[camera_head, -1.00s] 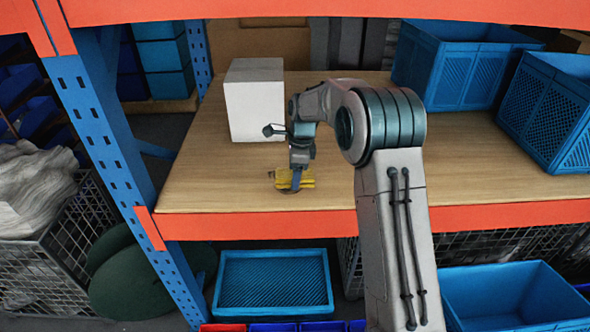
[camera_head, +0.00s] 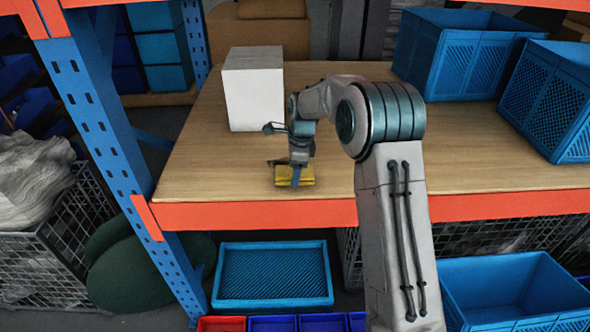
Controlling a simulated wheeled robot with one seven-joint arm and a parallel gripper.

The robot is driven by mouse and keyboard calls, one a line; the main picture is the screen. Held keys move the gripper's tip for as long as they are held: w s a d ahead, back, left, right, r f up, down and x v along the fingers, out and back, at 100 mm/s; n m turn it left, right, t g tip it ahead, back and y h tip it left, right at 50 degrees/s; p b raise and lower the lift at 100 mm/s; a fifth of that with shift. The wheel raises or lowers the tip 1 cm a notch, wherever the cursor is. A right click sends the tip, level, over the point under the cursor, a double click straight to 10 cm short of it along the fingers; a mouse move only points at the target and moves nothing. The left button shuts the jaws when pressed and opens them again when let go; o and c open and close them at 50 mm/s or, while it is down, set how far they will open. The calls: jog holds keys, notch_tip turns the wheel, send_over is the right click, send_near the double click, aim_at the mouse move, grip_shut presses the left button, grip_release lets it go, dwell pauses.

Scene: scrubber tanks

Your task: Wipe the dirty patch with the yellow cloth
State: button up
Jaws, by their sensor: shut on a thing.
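The yellow cloth (camera_head: 307,177) lies flat against the wooden shelf (camera_head: 220,167), close to its front edge. My gripper (camera_head: 296,178) points down and is shut on the cloth from above. A small dark mark (camera_head: 277,162) shows on the wood just behind and left of the cloth, by my gripper; it may be part of the dirty patch, but my gripper and the cloth hide most of that spot. I cannot tell how much dirt lies under the cloth.
A white box (camera_head: 253,95) stands on the shelf behind my gripper. Two blue crates, one at the back (camera_head: 455,60) and one at the right (camera_head: 550,100), stand on the shelf. A blue upright (camera_head: 95,105) bounds the left side. The orange front beam (camera_head: 260,214) edges the shelf.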

jog(key=shift+f+b, duration=0.6)
jog(key=shift+f, duration=0.4)
jog(key=shift+w+r, duration=0.1)
jog(key=shift+w, duration=0.1)
jog(key=shift+w+r+p, duration=0.1)
jog(key=shift+w+p, duration=0.85)
jog(key=shift+w, duration=0.2)
jog(key=shift+w+p, duration=1.35)
jog(key=shift+w, duration=0.8)
jog(key=shift+w+f, duration=0.25)
jog(key=shift+w, duration=0.25)
jog(key=w+p, duration=0.3)
jog(key=shift+w+r, duration=0.15)
jog(key=shift+w+a, duration=0.1)
jog(key=shift+w, duration=0.25)
